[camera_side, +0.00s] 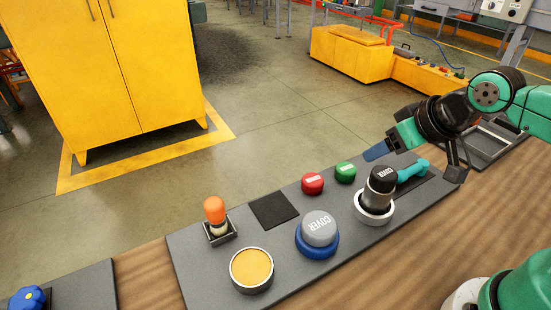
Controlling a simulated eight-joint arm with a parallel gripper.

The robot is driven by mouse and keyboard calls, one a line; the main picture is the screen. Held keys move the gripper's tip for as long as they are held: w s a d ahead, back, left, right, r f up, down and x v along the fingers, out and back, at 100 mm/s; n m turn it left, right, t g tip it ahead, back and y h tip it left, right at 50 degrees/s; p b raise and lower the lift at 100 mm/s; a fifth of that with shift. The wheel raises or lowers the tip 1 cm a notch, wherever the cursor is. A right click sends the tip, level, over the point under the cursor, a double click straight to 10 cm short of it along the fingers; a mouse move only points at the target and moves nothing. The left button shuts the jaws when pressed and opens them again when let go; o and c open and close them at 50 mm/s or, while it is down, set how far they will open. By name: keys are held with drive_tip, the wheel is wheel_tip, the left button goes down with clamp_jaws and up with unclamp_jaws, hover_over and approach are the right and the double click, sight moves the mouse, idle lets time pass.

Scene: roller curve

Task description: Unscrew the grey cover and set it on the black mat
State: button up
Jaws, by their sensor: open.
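The grey cover (319,228), marked COVER, sits on a blue ring (318,249) on the dark grey panel. The square black mat (273,209) lies flat on the panel, behind and left of the cover, and is bare. My gripper (424,158) is open over the panel's right end, up and to the right of the grey cover and well apart from it. I see nothing held in it. Its fingers are partly hard to make out against the arm.
A black cover (382,179) stands on a pale round base near my gripper, beside a teal handle (412,170). Red (312,183) and green (345,172) buttons line the back edge. An orange-topped part (214,210) and a yellow-topped round container (252,270) stand at the left.

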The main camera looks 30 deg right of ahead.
drive_tip(key=shift+o, duration=1.1)
drive_tip(key=o, duration=0.5)
drive_tip(key=a, duration=0.1)
drive_tip(key=a+f+n, duration=0.1)
drive_tip(key=a, duration=0.1)
drive_tip(key=shift+a+f+g+y, duration=0.15)
drive_tip(key=shift+a+g+y, duration=0.05)
drive_tip(key=shift+g+y, duration=0.2)
drive_tip(key=n+g+y, duration=0.1)
drive_tip(key=n+g, duration=0.1)
drive_tip(key=n, duration=0.1)
hover_over(320, 224)
drive_tip(key=s+d, duration=0.1)
drive_tip(key=s, duration=0.1)
wheel_tip(320, 224, down, 3)
drive_tip(key=shift+f, duration=0.15)
drive_tip(key=shift+s+a+f+n, duration=0.1)
drive_tip(key=shift+f+n, duration=0.05)
drive_tip(key=shift+n, duration=0.15)
drive_tip(key=shift+x, duration=2.65)
